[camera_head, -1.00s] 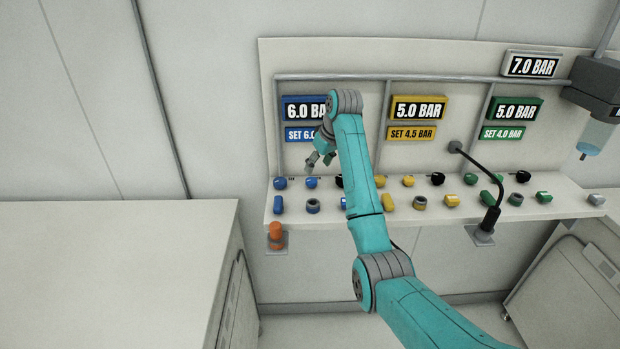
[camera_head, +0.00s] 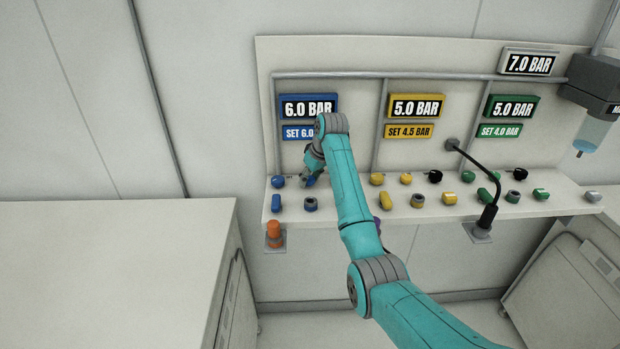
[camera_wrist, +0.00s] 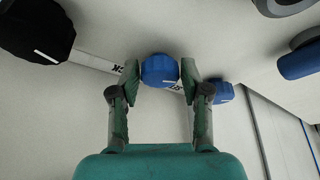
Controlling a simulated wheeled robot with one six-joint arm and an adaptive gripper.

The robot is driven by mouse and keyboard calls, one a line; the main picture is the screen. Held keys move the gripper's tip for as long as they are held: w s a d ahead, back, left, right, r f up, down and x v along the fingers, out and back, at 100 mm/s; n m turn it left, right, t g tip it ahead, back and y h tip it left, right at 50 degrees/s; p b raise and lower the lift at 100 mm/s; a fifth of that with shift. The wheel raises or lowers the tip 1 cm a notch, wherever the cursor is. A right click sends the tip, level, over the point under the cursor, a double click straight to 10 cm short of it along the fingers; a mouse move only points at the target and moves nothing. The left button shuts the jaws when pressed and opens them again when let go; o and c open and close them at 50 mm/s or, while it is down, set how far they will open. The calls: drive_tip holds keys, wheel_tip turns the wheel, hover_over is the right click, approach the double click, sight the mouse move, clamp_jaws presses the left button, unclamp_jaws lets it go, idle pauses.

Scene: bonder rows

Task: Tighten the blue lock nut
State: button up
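In the wrist view a round blue knob (camera_wrist: 160,70), which looks like the blue lock nut, sits between my two fingertips. A label ending in "CK" lies beside it. My gripper (camera_wrist: 161,75) is open, one finger on each side of the knob, with what look like narrow gaps. In the head view my gripper (camera_head: 311,180) is down at the shelf's back row, below the blue "SET 6.0" sign (camera_head: 297,132), and covers the knob there. A second blue knob (camera_wrist: 221,92) is close beside one finger; it also shows in the head view (camera_head: 278,181).
A black knob (camera_wrist: 36,28) is on the other side. Blue (camera_head: 276,203) and ringed (camera_head: 311,204) parts stand in the front row, an orange part (camera_head: 274,233) below the shelf. A bent black arm (camera_head: 475,170) rises on the right. The blue gauge (camera_head: 309,107) reads 6.0 BAR.

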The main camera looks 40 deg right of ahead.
drive_tip(key=c, duration=0.6)
drive_tip(key=shift+m, duration=0.3)
drive_tip(key=m+h, duration=0.2)
drive_tip(key=m, duration=0.2)
drive_tip(key=shift+a, duration=0.15)
drive_tip(key=m, duration=0.3)
drive_tip(key=m+g+h, duration=0.1)
drive_tip(key=m, duration=0.1)
drive_tip(key=shift+w+m+g+h, duration=0.1)
drive_tip(key=shift+m+g+h, duration=0.2)
drive_tip(key=shift+m, duration=0.1)
drive_tip(key=m+g, duration=0.1)
drive_tip(key=m, duration=0.2)
drive_tip(key=m+g+h, duration=0.1)
drive_tip(key=m, duration=0.2)
drive_tip(key=shift+w+a, duration=0.1)
drive_tip(key=m+g, duration=0.2)
drive_tip(key=m, duration=0.3)
drive_tip(key=shift+w+m, duration=0.1)
drive_tip(key=shift+m, duration=0.3)
